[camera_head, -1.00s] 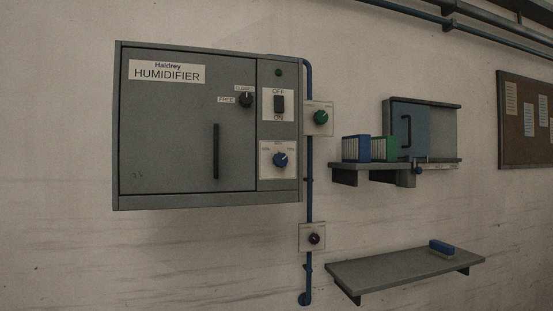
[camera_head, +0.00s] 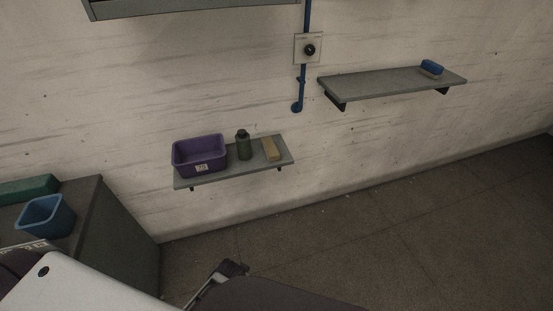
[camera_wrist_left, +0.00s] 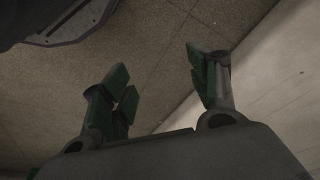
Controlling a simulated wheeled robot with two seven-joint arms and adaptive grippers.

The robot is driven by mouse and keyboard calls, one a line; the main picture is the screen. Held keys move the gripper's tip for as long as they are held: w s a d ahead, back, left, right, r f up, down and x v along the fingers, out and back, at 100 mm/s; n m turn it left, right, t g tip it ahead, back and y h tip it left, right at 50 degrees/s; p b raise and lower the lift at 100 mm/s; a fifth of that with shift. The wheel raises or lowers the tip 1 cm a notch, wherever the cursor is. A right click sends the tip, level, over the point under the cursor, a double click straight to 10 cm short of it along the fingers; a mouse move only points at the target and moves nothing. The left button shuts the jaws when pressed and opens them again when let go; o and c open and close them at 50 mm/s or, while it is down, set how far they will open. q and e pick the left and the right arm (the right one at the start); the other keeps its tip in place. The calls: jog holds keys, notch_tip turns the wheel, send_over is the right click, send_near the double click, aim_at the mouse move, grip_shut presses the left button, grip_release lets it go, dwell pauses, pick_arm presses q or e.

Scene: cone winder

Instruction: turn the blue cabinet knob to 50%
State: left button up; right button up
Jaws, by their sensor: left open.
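The blue knob is out of the head view now; only the lower edge of the grey humidifier cabinet (camera_head: 190,12) shows at the top left. My left gripper (camera_wrist_left: 160,82) is open in the left wrist view, its green-padded fingers apart with nothing between them. Floor and a strip of wall show beyond the fingers; the knob is not there. Dark and white parts of my own body fill the bottom of the head view. I cannot make out a right gripper.
A blue pipe (camera_head: 304,75) runs down the wall past a black knob (camera_head: 309,50). A low shelf (camera_head: 210,179) holds a purple bin (camera_head: 199,156), a green bottle (camera_head: 243,146) and a tan block (camera_head: 270,149). A blue cup (camera_head: 46,217) stands left. Floor at right is clear.

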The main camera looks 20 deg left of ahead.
pick_arm(q)
jog(key=w+d+r+m+t+p, duration=0.1)
jog(key=w+d+r+m+t, duration=0.55)
jog(key=r, duration=1.45)
jog(key=w+d+r+m+g+y, duration=0.1)
jog(key=w+d+r+m, duration=0.25)
jog(key=w+r, duration=1.25)
jog(key=w+d+r+m+t+p, duration=0.15)
jog(key=w+d+r+m, duration=0.4)
jog(key=r, duration=1.95)
jog(key=w+a+r+m+t+y, duration=0.1)
jog(key=a+r+t+y, duration=0.1)
jog(key=r, duration=1.5)
jog(key=w+a+r+m+t+y, duration=0.1)
jog(key=a+r+y, duration=0.4)
jog(key=r, duration=1.2)
jog(key=shift+w+r+m+t+y, duration=0.2)
jog(key=shift+r+m+t+y, duration=0.3)
jog(key=shift+t+y, duration=0.65)
pick_arm(e)
notch_tip(320, 180, up, 2)
jog(key=shift+s+a+r, duration=0.1)
jog(key=shift+a+r, duration=0.05)
jog(key=shift+r, duration=0.05)
pick_arm(q)
jog(key=shift+w+a, duration=0.1)
jog(key=shift+a, duration=0.05)
